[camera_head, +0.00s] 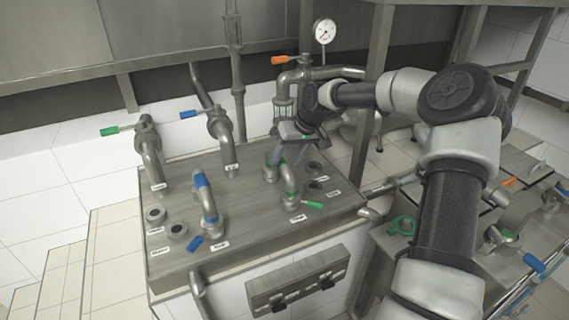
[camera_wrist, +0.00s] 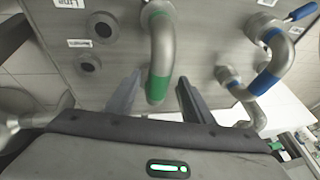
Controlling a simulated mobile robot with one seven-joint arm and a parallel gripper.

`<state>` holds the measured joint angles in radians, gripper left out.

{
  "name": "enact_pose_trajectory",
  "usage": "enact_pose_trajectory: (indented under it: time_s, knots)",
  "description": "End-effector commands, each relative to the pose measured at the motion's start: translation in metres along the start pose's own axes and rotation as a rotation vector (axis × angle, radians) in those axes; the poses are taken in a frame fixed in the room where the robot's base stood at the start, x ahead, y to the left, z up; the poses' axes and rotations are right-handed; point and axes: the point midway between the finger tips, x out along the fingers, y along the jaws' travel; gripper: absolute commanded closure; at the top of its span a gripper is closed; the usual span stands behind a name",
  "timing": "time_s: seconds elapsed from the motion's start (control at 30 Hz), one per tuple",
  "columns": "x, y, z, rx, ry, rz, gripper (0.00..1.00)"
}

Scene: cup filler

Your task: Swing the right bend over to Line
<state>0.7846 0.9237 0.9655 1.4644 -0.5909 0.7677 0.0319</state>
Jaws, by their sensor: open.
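The right bend (camera_head: 288,179) is a steel curved pipe with green bands on the panel's right half. In the wrist view the bend (camera_wrist: 163,45) runs down the middle, its green-banded part (camera_wrist: 157,88) between my fingers. My gripper (camera_head: 289,152) is open over the bend's far side, one finger on each side (camera_wrist: 159,80), with gaps visible. The "Line" label (camera_wrist: 68,3) is at the top left of the wrist view. A round open port (camera_wrist: 103,25) is near it, and another port (camera_wrist: 88,62) sits below. My gripper hides part of the bend in the head view.
A blue-banded bend (camera_head: 207,202) stands left on the same panel (camera_head: 245,235), near two open ports. Vertical pipes with green and blue handles rise behind it. A pipe with an orange handle (camera_head: 280,60) and a gauge (camera_head: 324,31) stands behind my gripper.

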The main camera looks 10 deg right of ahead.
Motion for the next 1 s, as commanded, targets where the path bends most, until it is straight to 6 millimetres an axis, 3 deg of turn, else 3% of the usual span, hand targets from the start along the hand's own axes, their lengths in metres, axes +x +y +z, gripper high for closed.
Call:
enact_pose_trajectory:
  time_s: [0.2,0.5,0.8,1.0]
  knots:
    - [0.019,0.001,-0.001,-0.001,0.001,0.001,0.52]
    - [0.021,0.001,0.0,0.0,0.001,0.001,0.52]
    - [0.021,0.0,0.0,0.0,0.001,0.001,1.0]
    - [0.02,0.003,0.0,0.0,0.0,0.001,1.0]
